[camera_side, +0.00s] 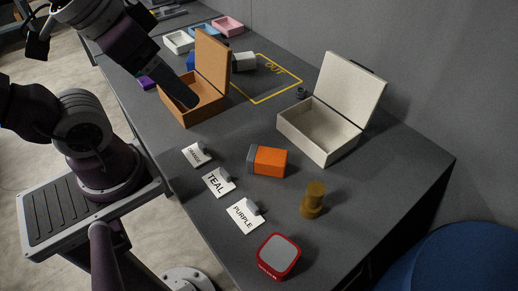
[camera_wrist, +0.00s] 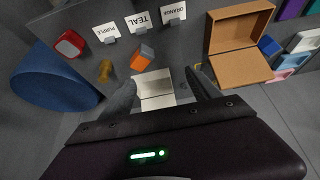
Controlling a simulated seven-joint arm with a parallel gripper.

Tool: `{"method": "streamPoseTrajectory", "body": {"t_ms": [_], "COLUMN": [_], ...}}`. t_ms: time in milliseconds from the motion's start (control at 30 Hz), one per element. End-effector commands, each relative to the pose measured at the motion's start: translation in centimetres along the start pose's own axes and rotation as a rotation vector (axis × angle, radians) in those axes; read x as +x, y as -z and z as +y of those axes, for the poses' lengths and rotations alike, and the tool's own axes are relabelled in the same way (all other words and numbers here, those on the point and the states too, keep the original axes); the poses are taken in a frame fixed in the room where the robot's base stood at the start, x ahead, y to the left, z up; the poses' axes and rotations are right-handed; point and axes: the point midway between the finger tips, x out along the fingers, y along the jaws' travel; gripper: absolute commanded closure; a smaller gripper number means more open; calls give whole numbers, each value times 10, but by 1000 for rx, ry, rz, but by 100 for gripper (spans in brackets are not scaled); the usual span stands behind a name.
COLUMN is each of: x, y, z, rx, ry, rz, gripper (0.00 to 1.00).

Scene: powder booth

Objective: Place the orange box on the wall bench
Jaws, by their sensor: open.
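A small orange box (camera_side: 270,161) with a grey end lies on the dark grey wall bench (camera_side: 374,178), in front of an open cream box. It also shows in the wrist view (camera_wrist: 142,57). A larger orange-brown box (camera_side: 205,108) with its lid up stands farther back on the bench; it is at upper right in the wrist view (camera_wrist: 240,60). My gripper (camera_wrist: 162,80) is open with nothing between its fingers. In the side view my gripper (camera_side: 187,101) overlaps the orange-brown box; I cannot tell whether it touches it.
The open cream box (camera_side: 318,132) stands near the wall. A yellow "OUT" outline (camera_side: 262,102) is bare in front. Cards reading ORANGE (camera_side: 196,155), TEAL (camera_side: 217,182) and PURPLE (camera_side: 244,216) stand along the near edge. A brass peg (camera_side: 313,200) and red block (camera_side: 278,257) are at front.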

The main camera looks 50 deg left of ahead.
Motion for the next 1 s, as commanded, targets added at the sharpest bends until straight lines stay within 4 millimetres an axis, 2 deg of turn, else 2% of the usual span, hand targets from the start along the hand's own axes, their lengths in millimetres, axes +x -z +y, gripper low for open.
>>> {"method": "streamPoseTrajectory", "body": {"t_ms": [67, 167, 300, 400, 500, 633, 767, 1000], "x": [8, 36, 101, 146, 179, 199, 214, 254], "y": [8, 29, 52, 54, 49, 43, 35, 20], "z": [1, 7, 25, 40, 52, 59, 60, 67], "rx": [50, 213, 508, 678, 788, 849, 853, 851], "ry": [4, 2, -57, -123, -181, -216, -219, -218], "rz": [-37, -140, -298, -381, -431, -456, -459, -459], "gripper": [29, 29, 29, 29, 29, 29, 29, 29]}}
